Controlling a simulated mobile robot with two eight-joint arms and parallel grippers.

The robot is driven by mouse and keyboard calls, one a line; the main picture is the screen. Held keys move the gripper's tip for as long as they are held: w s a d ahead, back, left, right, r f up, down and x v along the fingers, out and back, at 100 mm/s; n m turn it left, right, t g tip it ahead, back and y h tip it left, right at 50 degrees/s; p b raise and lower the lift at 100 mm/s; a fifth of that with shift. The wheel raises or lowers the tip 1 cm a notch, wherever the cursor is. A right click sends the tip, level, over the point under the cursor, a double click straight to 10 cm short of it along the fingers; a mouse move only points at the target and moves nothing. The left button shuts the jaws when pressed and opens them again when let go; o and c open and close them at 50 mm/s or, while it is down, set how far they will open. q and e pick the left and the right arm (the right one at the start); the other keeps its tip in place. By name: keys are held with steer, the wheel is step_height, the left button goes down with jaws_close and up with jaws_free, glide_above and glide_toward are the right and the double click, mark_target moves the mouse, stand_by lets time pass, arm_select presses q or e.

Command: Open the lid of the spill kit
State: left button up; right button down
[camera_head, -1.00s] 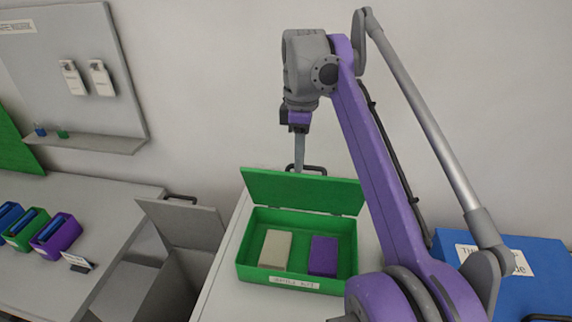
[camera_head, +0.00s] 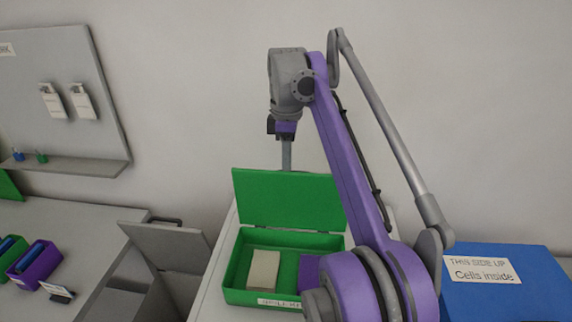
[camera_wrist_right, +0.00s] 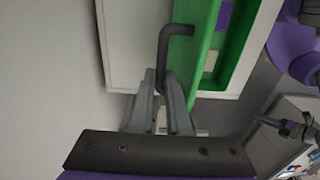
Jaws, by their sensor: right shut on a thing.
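The spill kit is a green box (camera_head: 231,296) with its green lid (camera_head: 285,200) raised at the back, its inner face toward the head camera. The lid's handle is hidden behind it in the head view. My right gripper (camera_head: 287,158) reaches down behind the lid's top edge. In the right wrist view, my right gripper (camera_wrist_right: 162,82) is shut on a dark bent handle (camera_wrist_right: 178,30) beside the green lid.
Inside the box are a beige block (camera_head: 264,271) and a purple block (camera_head: 310,272), partly hidden by my arm. A blue box (camera_head: 515,295) stands right. An open grey bin lid (camera_head: 168,245) and purple bin (camera_head: 36,266) are left. The wall is close behind.

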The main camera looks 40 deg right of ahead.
steer(key=c, duration=0.9)
jaws_free()
steer(key=shift+s+d, duration=0.1)
steer(key=shift+d, duration=0.05)
step_height(320, 180, up, 7)
steer(key=shift+d+f, duration=0.1)
steer(key=shift+r, duration=0.35)
